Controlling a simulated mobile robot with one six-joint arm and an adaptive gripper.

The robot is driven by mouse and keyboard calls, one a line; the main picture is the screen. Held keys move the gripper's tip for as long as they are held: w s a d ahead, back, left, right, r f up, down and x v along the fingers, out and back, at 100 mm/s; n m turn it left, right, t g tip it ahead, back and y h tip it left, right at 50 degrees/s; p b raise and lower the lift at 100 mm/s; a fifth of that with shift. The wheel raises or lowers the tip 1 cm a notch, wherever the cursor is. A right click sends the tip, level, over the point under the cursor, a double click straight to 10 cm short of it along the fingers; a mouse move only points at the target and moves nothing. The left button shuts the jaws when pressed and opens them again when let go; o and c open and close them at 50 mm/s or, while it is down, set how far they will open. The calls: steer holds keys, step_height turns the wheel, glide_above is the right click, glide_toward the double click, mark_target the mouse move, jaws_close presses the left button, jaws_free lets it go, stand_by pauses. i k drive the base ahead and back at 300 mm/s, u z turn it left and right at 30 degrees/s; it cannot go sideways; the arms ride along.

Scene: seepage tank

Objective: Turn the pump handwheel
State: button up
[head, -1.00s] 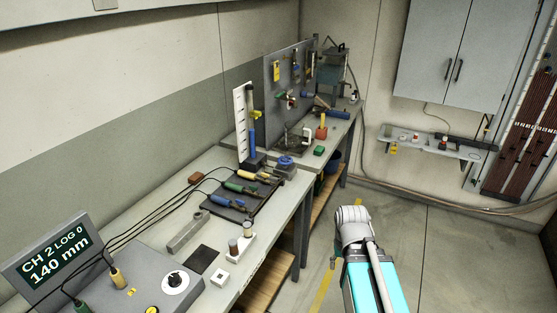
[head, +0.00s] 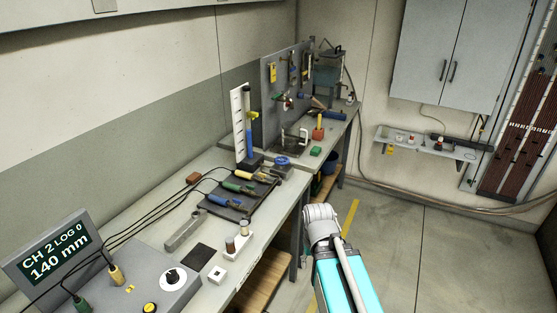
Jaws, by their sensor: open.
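A round blue handwheel (head: 282,161) sits on a small grey block on the bench, beside a clear column with blue liquid (head: 249,135) and a white scale (head: 239,120). I take it to be the pump handwheel; it is small in the head view. My arm, white and cyan, stands over the floor right of the bench, apart from the wheel. My gripper cannot be made out. A display (head: 55,257) at the lower left reads CH 2 LOG 0, 140 mm.
A dark tray (head: 232,213) with several cabled plugs lies on the bench (head: 213,163) nearer than the wheel. A wall shelf (head: 420,143) is at right. The floor (head: 390,240) right of the bench is open.

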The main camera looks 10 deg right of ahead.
mark_target(280, 162)
steer(key=u, duration=0.1)
steer(key=i, duration=1)
steer(key=z, duration=0.1)
